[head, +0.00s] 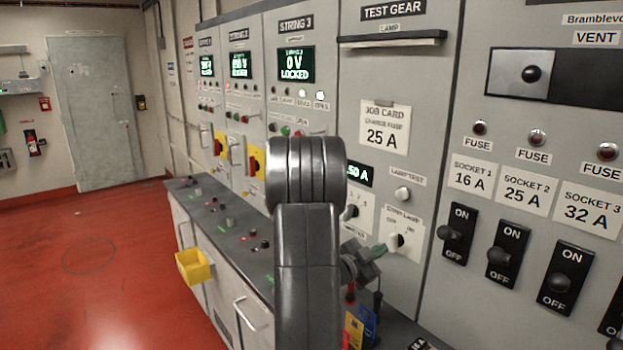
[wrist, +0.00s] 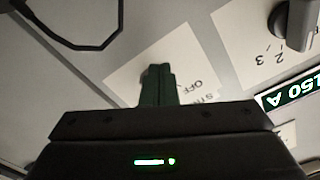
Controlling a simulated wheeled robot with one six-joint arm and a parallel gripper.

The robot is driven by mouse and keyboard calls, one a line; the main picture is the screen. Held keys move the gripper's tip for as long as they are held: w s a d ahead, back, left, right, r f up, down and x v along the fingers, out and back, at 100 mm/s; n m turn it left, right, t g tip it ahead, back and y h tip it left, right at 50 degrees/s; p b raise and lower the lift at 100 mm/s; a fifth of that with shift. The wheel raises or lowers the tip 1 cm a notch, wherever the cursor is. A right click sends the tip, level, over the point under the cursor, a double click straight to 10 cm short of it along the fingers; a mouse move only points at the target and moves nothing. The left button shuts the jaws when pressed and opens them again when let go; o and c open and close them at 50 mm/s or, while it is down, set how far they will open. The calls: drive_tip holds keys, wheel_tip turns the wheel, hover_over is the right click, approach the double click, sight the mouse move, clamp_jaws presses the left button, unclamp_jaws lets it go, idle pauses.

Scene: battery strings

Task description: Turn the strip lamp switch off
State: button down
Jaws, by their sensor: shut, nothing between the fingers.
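The strip lamp switch (head: 398,240) is a small knob on a white plate marked STRIP LAMP, low on the test gear panel. Which way it points is too small to tell. My gripper (head: 378,249) has green fingers, shut and empty, just left of the knob in the head view. In the wrist view my gripper (wrist: 158,72) is in front of the strip lamp plate (wrist: 125,82), with OFF readable beside the fingers. The fingers hide most of the knob there, and I cannot tell whether they touch it. The strip lamp (head: 392,40) is a bar under the LAMP label.
A lamp test button (head: 402,193) sits above the switch, and a dark selector knob (head: 350,212) left of it. Socket switches (head: 457,234) stand to the right. A counter (head: 225,225) with small knobs runs below, with a yellow bin (head: 193,267) at its front.

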drive_tip(key=shift+s+d+f+b, duration=0.25)
drive_tip(key=shift+s+b, duration=0.1)
drive_tip(key=shift+b, duration=1.05)
drive_tip(key=b+v, duration=0.1)
drive_tip(key=v, duration=0.5)
drive_tip(key=shift+f, duration=0.4)
drive_tip(key=shift+a+r, duration=0.1)
drive_tip(key=shift+r, duration=0.05)
